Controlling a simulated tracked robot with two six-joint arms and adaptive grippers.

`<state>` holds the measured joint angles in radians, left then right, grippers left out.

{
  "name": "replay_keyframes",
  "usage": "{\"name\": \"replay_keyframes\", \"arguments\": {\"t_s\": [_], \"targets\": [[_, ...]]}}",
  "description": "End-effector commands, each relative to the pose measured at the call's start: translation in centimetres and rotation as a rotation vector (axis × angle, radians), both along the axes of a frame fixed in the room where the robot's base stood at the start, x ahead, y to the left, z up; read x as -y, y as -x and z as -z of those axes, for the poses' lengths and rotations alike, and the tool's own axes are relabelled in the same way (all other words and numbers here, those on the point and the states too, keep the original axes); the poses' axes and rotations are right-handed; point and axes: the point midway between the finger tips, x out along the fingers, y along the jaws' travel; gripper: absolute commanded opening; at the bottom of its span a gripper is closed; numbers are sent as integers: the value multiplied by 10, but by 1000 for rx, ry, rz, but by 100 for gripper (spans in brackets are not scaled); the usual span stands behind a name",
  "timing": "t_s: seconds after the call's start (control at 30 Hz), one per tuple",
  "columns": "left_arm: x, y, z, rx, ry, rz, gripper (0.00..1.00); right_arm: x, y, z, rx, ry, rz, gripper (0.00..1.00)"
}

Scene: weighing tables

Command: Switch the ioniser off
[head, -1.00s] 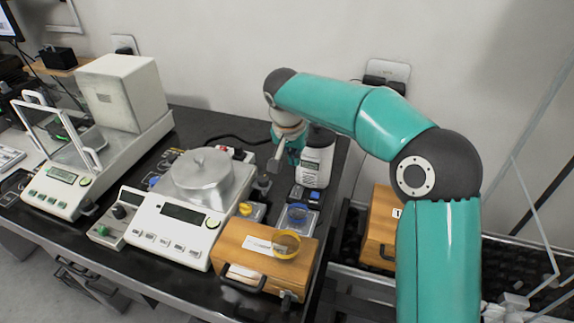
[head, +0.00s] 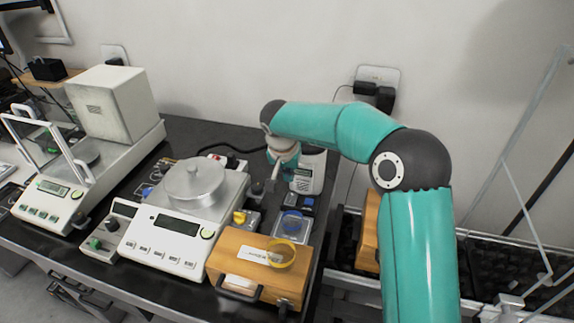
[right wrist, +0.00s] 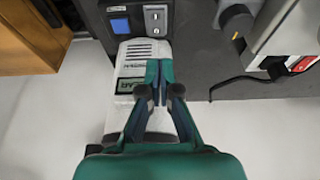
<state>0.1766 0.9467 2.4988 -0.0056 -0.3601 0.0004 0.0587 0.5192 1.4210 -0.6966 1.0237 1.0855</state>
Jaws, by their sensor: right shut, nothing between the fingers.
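A white upright unit with vent slots and a small dark green display, which looks like the ioniser (head: 308,172), stands at the far right of the bench. It also shows in the right wrist view (right wrist: 130,88), partly covered by the fingers. My right gripper (head: 283,160) is just left of its upper part in the head view. In the right wrist view its shut, empty fingers (right wrist: 165,68) lie in front of the unit; I cannot tell whether they touch it. A red switch (right wrist: 303,63) shows on a nearby pale box. My left gripper is not in view.
A balance with a round metal cover (head: 193,180) stands left of the gripper. A wooden case (head: 235,262) bears a yellow ring (head: 281,254) at the front. A small box with a blue square (right wrist: 119,25) is beside the unit. A wall socket (head: 379,76) is behind.

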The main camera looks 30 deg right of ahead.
Motion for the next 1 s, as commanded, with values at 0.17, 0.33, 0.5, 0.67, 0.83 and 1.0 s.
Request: {"name": "replay_keyframes", "arguments": {"t_s": [0.17,0.33,0.5,0.67,0.83,1.0], "targets": [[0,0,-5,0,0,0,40,10,-7,35,-5,-1,2,0],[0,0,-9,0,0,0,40,12,-8,59,-3,-1,1,0],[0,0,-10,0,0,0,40,13,-10,71,-1,-2,1,0],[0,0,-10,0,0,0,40,13,-10,73,1,-1,1,0],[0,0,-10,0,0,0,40,13,-10,73,0,-2,1,0],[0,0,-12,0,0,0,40,19,-7,73,-9,-11,12,0]]}}
